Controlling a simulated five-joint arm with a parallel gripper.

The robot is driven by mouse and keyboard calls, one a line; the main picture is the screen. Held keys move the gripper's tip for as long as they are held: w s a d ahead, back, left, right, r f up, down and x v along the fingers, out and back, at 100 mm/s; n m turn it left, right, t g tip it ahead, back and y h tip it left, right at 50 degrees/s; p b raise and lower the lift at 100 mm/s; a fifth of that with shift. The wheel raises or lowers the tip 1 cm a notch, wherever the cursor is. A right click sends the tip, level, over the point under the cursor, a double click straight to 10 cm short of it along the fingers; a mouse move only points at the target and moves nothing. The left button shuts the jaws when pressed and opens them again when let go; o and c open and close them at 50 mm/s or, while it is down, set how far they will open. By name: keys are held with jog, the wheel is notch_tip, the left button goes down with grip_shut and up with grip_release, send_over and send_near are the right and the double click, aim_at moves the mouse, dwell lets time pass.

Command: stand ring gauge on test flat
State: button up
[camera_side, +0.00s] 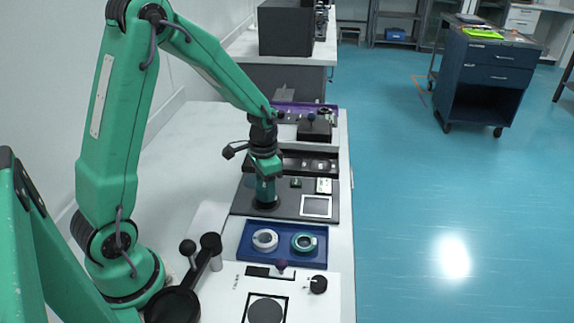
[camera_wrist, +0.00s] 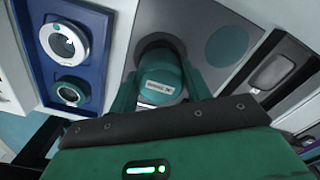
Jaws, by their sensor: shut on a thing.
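My gripper (camera_side: 265,185) is low over the dark grey plate, pointing down. In the wrist view its green fingers (camera_wrist: 160,93) are shut around a teal cylinder with a pale label (camera_wrist: 162,76). Whether this is the ring gauge I cannot tell. The cylinder is over a dark round disc (camera_side: 267,204), also seen in the wrist view (camera_wrist: 157,44); I cannot tell if it touches. A flat teal circle (camera_wrist: 227,45) lies beside it. Which surface is the test flat is not clear. A silver ring (camera_side: 259,238) and a green ring (camera_side: 296,242) lie in the blue tray (camera_side: 283,227).
A white-framed square (camera_side: 316,206) is on the plate's right. In front of the tray, a white panel (camera_side: 305,305) carries black and purple knobs. Behind the plate are a dark tray (camera_side: 291,163) and a purple tray (camera_side: 284,106). The table's right edge is close by.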

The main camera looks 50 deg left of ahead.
jog(key=shift+f, duration=0.15)
jog(key=o, duration=1.1)
jog(key=shift+r, duration=6.15)
